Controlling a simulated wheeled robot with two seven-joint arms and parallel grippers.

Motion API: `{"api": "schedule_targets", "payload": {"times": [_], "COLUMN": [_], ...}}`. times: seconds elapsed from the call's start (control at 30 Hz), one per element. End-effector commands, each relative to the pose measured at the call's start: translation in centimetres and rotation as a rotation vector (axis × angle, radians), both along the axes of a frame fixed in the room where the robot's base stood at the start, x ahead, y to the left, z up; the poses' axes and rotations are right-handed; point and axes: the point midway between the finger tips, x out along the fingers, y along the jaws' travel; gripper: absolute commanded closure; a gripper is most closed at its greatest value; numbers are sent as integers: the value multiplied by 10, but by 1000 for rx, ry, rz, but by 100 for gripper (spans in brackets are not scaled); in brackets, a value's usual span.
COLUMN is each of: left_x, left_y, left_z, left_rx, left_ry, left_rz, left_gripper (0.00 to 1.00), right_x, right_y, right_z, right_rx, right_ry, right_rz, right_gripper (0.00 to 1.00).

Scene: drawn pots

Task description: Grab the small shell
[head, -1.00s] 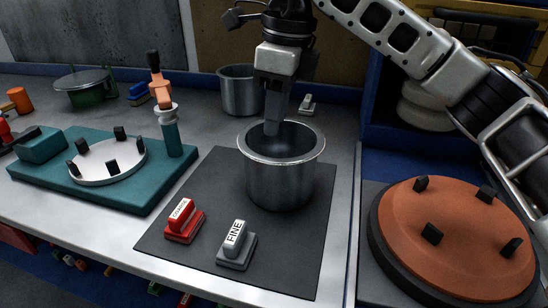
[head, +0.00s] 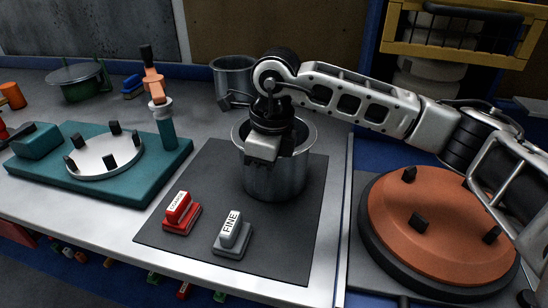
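A grey metal pot-like shell (head: 274,180) stands upright on the dark mat. A second metal shell (head: 234,78) stands behind it at the back of the bench, partly covered by my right arm. I cannot tell for sure which is called the small shell. My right gripper (head: 262,148) is over the mouth of the front shell, low against it in the picture. Its fingers are hidden, so I cannot see whether they are open or touch the wall. My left gripper is not in view.
A red block (head: 181,212) and a grey block marked FINE (head: 231,234) sit on the dark mat (head: 285,257) in front of the shell. A teal fixture (head: 117,195) with a pale disc is at left. An orange round plate (head: 440,240) with black pegs is at right.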

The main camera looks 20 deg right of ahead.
Motion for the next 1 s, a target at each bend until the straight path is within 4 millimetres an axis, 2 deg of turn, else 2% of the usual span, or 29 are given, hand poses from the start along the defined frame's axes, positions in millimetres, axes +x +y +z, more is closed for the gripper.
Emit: {"api": "schedule_targets", "payload": {"times": [0.2,0.3,0.33,0.77,1.0], "left_x": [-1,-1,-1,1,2], "left_y": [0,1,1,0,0], "left_z": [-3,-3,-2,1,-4], "left_rx": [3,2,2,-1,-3], "left_ry": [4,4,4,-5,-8], "left_rz": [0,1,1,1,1], "left_gripper": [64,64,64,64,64], "right_x": [0,0,0,-1,0], "right_y": [0,0,0,1,2], "right_z": [-1,-1,-1,-1,16], "right_rx": [1,0,0,3,3], "right_ry": [-1,0,0,4,0], "right_rz": [0,0,0,3,3], "right_gripper": [68,96,100,100,100]}}
